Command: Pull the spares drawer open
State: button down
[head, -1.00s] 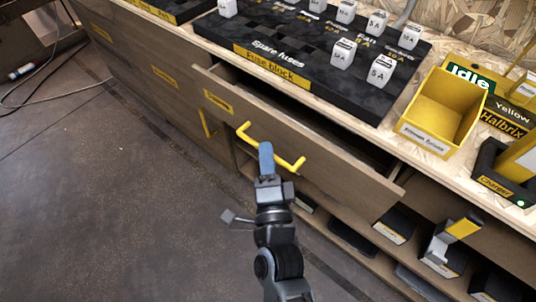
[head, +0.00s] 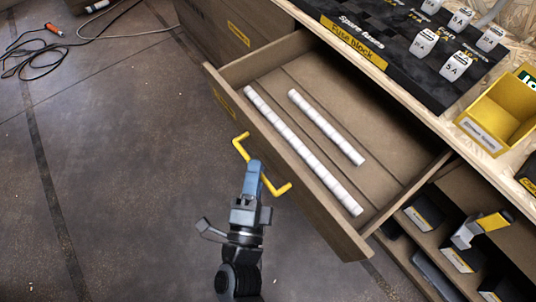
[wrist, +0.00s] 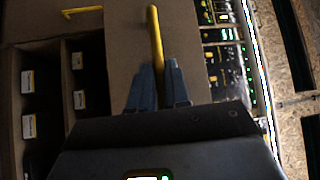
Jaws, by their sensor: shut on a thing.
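The spares drawer (head: 300,190) stands well out from the bench in the head view, its inside open to view. Two rows of white pieces (head: 310,155) lie in it. Its yellow bar handle (head: 278,188) is on the front face. My gripper (head: 254,168) is at the middle of this handle. In the wrist view the handle (wrist: 155,35) runs between the two fingers of my gripper (wrist: 158,80), which are shut on it. The far end of the drawer is hidden under the bench top.
A black fuse block (head: 400,50) with white fuses stands on the bench top above the drawer. A yellow bin (head: 497,115) is to its right. Open shelves with dark boxes (head: 425,215) are at the lower right. The floor (head: 110,180) in front is mostly clear; cables lie at the upper left.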

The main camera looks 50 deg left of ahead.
jog(key=shift+s+f, duration=0.1)
jog(key=shift+s, duration=0.25)
jog(key=c, duration=1.2)
grip_release()
jog(key=shift+o, duration=0.2)
jog(key=shift+d, duration=0.1)
jog(key=r+v, duration=0.1)
jog(key=v, duration=0.6)
jog(key=shift+s+d+f, duration=0.2)
jog(key=shift+s+f, duration=0.05)
jog(key=shift+f, duration=0.2)
